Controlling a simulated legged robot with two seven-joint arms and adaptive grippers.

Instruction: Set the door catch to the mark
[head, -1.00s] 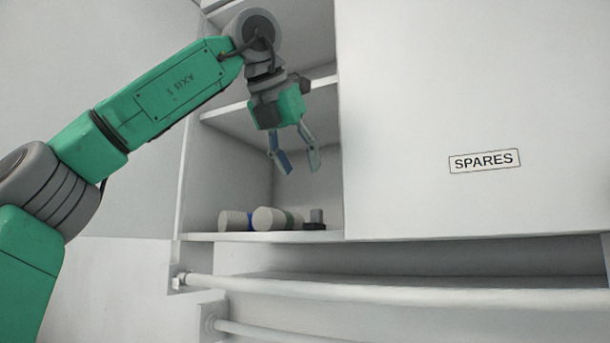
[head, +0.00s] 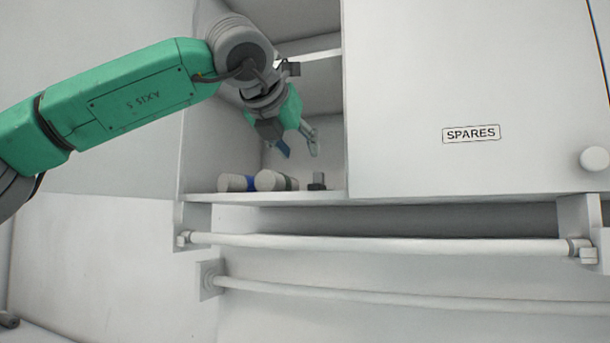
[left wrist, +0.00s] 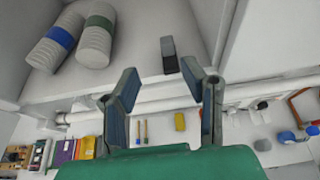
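A small dark grey block with a lighter upright part (head: 317,181), which looks like the door catch, sits on the cabinet's bottom shelf by the door's left edge. It also shows in the left wrist view (left wrist: 169,55). My left gripper (head: 299,152) is inside the cabinet opening, above the shelf and apart from the block. In the left wrist view its fingers (left wrist: 161,80) are spread with nothing between them. The white door (head: 450,70) bears a SPARES label and covers the cabinet's right part. I cannot make out a mark. My right gripper is not in view.
Two white cylinders lie on the shelf left of the block, one with a blue band (left wrist: 55,42), one with a green band (left wrist: 95,35). A round knob (head: 594,159) sticks out from the door. White rails (head: 380,243) run below the cabinet.

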